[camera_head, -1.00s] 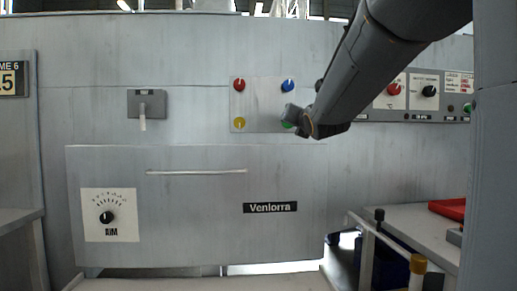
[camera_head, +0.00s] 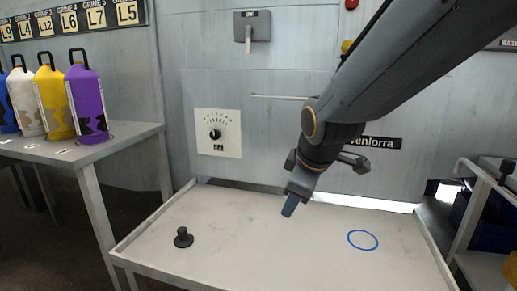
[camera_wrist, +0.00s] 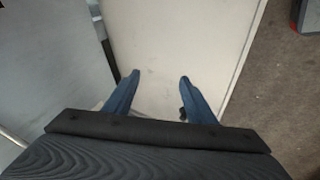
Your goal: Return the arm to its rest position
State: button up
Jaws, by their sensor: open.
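My gripper (camera_head: 289,208) hangs from my arm over the white table (camera_head: 215,216) in the head view, its tip pointing down. In the wrist view its two blue fingers (camera_wrist: 158,80) stand well apart with nothing between them. The arm comes in from the upper right and bends at the elbow above the table. A black knob-shaped piece (camera_head: 183,238) stands at the left of the table, apart from the gripper. A blue ring (camera_head: 362,240) is marked on the tabletop to the right of the gripper.
Several coloured bottles with black handles, including a purple one (camera_head: 87,103), stand on a side table (camera_head: 130,138) at left. The grey machine front with a dial (camera_head: 216,134) rises behind the white table. A rack (camera_head: 480,215) stands at right. The middle of the tabletop is clear.

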jog(key=s+a+f+m+g, duration=0.3)
jog(key=s+f+m, duration=0.15)
jog(key=s, duration=0.65)
jog(key=s+a+f+m+g, duration=0.3)
jog(key=s+f, duration=0.2)
jog(key=s, duration=0.5)
jog(key=d+r+m+p, duration=0.2)
jog(key=d+r+p, duration=0.6)
jog(key=r+p, duration=0.2)
jog(key=s+d+r+m+h+p, duration=0.1)
jog(key=d+r+m+p, duration=0.2)
jog(key=d+r+p, duration=0.6)
notch_tip(320, 180, up, 2)
jog(key=p, duration=0.6)
jog(key=shift+r+m, duration=0.25)
jog(key=shift+m, duration=0.1)
jog(key=shift+s, duration=0.1)
jog(key=shift+c, duration=0.2)
